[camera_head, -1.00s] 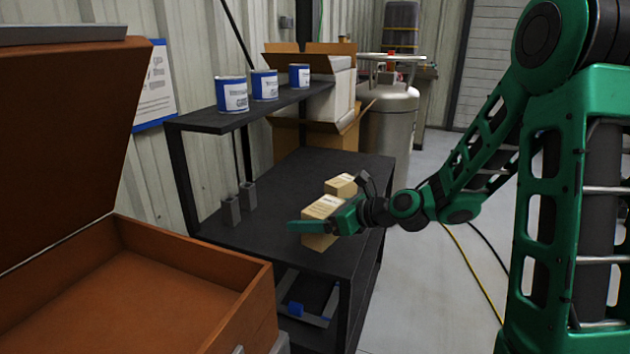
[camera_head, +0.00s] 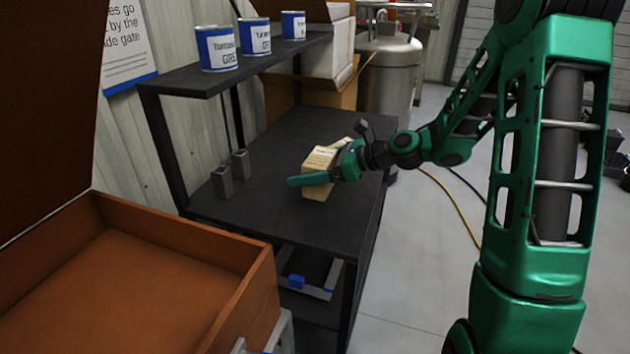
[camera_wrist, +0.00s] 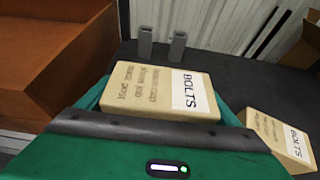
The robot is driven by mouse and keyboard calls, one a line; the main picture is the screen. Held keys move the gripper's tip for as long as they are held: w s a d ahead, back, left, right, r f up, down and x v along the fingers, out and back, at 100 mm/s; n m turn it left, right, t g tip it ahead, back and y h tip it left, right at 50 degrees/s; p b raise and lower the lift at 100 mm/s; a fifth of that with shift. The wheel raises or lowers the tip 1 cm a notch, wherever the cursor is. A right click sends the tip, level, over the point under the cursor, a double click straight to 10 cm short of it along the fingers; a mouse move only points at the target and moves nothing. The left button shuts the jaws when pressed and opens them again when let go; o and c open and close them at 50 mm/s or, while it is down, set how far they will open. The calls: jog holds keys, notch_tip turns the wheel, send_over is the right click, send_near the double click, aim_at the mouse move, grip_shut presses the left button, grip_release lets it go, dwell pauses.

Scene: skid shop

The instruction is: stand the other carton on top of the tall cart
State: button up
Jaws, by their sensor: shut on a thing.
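My gripper (camera_head: 315,178) is shut on a tan carton (camera_head: 317,188) over the black bench (camera_head: 275,225). The wrist view shows this carton (camera_wrist: 140,92) between the green fingers, with a white BOLTS label facing up. I cannot tell whether its underside touches the bench top. A second BOLTS carton (camera_wrist: 280,138) sits on the bench beside it. In the head view only a small part of this one (camera_head: 345,141) shows behind the held carton and gripper. I cannot tell which thing is the tall cart.
An open orange-brown chest (camera_head: 150,265) with a raised lid and empty inside stands at left. Several blue-and-white cans (camera_head: 255,38) stand on the bench's upper shelf (camera_head: 195,85). Two grey blocks (camera_head: 222,182) are near the wall. A grey tank (camera_head: 388,80) stands behind. The floor at right has hoses (camera_head: 455,205).

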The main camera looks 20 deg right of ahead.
jog(key=w+d+f, duration=0.2)
jog(key=shift+d, duration=0.35)
jog(key=shift+f, duration=2)
jog(key=o, duration=1.3)
jog(key=shift+f, duration=0.1)
jog(key=shift+s+d+r, duration=0.2)
jog(key=shift+d+r, duration=0.05)
jog(key=shift+d, duration=0.05)
jog(key=v, duration=1.1)
jog(key=shift+s, duration=0.2)
